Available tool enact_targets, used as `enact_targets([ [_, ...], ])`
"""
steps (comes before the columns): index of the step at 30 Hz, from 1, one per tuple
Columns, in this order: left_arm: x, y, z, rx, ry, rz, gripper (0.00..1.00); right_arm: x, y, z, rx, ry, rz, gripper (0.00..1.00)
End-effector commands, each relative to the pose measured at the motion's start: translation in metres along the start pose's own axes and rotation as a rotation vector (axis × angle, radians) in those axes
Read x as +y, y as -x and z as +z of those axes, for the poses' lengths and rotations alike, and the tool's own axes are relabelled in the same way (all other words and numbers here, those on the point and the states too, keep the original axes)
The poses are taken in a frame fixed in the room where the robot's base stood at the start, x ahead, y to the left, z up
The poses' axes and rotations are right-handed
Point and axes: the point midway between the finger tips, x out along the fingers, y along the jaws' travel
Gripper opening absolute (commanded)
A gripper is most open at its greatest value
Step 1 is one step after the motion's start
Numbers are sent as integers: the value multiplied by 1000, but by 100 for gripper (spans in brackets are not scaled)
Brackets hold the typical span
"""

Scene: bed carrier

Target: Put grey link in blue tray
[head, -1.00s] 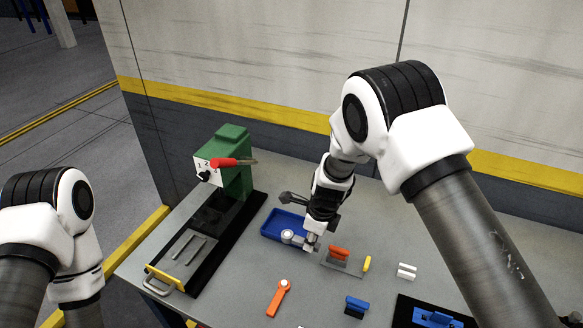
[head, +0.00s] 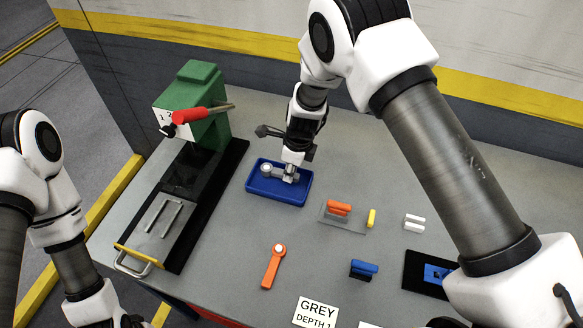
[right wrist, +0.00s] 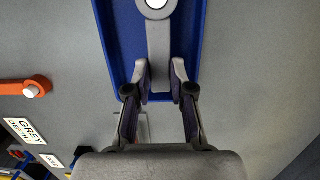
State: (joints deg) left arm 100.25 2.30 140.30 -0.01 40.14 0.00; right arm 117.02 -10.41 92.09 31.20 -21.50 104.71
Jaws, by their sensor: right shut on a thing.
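The grey link (head: 277,172) has a round ring end with a pale centre and a straight bar. My right gripper (head: 291,173) is shut on the bar. In the right wrist view the fingers (right wrist: 161,80) sit on both sides of the link's bar (right wrist: 158,45). The blue tray (head: 264,192) is a shallow rectangle, and it shows under the link in the right wrist view (right wrist: 188,60). The link lies within the tray's outline; I cannot tell whether it touches the floor. Only my left arm shows at the lower left, with its fingers out of frame.
A green machine (head: 205,100) with a red handle stands left of the tray. An orange link (head: 273,267), an orange-handled piece (head: 339,208), a blue piece (head: 363,269) and white pieces (head: 414,223) lie on the table. A GREY card (head: 315,312) is at the front.

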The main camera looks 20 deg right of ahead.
Motion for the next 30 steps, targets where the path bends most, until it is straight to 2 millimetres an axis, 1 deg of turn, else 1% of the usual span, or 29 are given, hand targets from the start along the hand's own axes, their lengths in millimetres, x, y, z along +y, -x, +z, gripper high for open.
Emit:
enact_targets([
  [1, 0, -6, 0, -1, 0, 0, 0, 0, -9, -1, 0, 0, 0, 0],
  [4, 0, -10, 0, -1, 0, 0, 0, 0, -18, -3, 0, 0, 0, 0],
  [7, 0, -11, 1, -2, 0, 0, 0, 0, -21, -3, -1, 1, -1, 0],
  [14, 0, -11, 1, -2, 0, 0, 0, 0, -21, -3, -1, 1, -1, 0],
  [15, 0, -11, 0, -1, 0, 0, 0, 0, -21, -3, -1, 1, -1, 29],
  [17, 0, -11, 0, -1, 0, 0, 0, 0, -21, -3, 0, 1, -1, 51],
  [26, 0, -11, 1, -1, 0, 0, 0, 0, -21, -4, 0, 1, 0, 52],
  [29, 0, -11, 0, -1, 0, 0, 0, 0, -14, -3, -1, 1, -1, 52],
  [30, 0, -11, 0, -1, 0, 0, 0, 0, -8, -3, -1, 1, -2, 52],
])
